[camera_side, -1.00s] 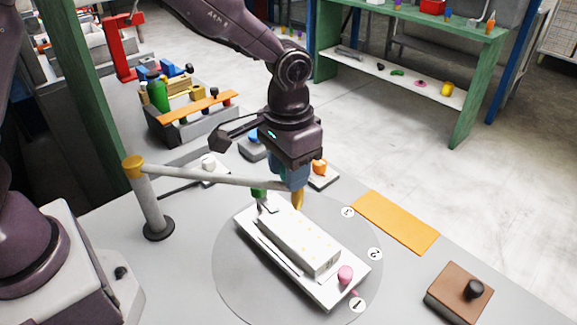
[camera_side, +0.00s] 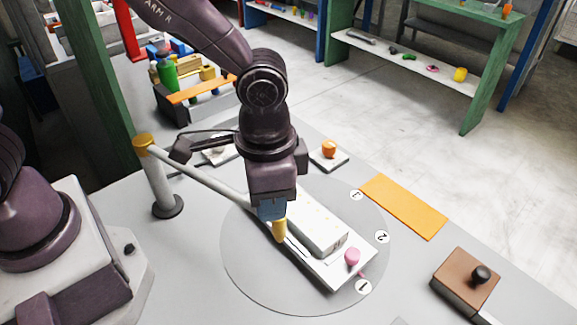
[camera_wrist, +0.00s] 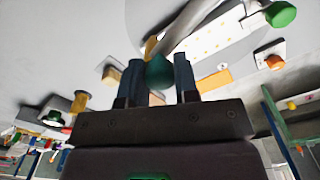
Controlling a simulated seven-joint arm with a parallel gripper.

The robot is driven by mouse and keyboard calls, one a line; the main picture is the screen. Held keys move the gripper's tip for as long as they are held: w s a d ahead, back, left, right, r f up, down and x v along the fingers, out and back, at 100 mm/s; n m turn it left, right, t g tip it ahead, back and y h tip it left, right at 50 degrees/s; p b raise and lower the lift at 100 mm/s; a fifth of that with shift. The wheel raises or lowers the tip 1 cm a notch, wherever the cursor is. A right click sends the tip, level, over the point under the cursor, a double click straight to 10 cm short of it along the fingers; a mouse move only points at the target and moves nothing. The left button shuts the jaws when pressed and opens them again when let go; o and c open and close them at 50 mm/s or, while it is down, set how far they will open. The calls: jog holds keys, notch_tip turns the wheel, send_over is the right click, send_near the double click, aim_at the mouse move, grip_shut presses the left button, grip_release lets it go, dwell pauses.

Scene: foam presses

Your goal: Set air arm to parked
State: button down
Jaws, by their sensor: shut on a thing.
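The air arm (camera_side: 205,182) is a grey tube that runs from a yellow-capped post (camera_side: 159,188) at the left of the bench down to my gripper. A yellow nozzle (camera_side: 279,230) hangs at its far end, over the left edge of the white press (camera_side: 310,230). My gripper (camera_side: 272,210) points down there. In the wrist view my gripper (camera_wrist: 159,76) is shut on a dark teal knob (camera_wrist: 160,70) at the arm's end, with the grey tube (camera_wrist: 200,20) beyond it. My gripper hides the knob in the side view.
The press stands on a round disc (camera_side: 243,265) with numbered marks and has a pink knob (camera_side: 352,256). An orange-knobbed block (camera_side: 328,150) stands behind, an orange strip (camera_side: 405,205) lies right, and a brown box (camera_side: 465,280) is front right.

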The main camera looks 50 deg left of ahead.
jog(key=s+d+m, duration=0.1)
jog(key=s+m, duration=0.2)
jog(key=s, duration=0.5)
jog(key=shift+s, duration=0.35)
jog(key=shift+s+d, duration=0.1)
jog(key=shift+d, duration=0.05)
jog(key=c, duration=0.9)
grip_release()
jog(key=shift+o, duration=0.2)
jog(key=shift+r, duration=0.15)
notch_tip(320, 180, up, 13)
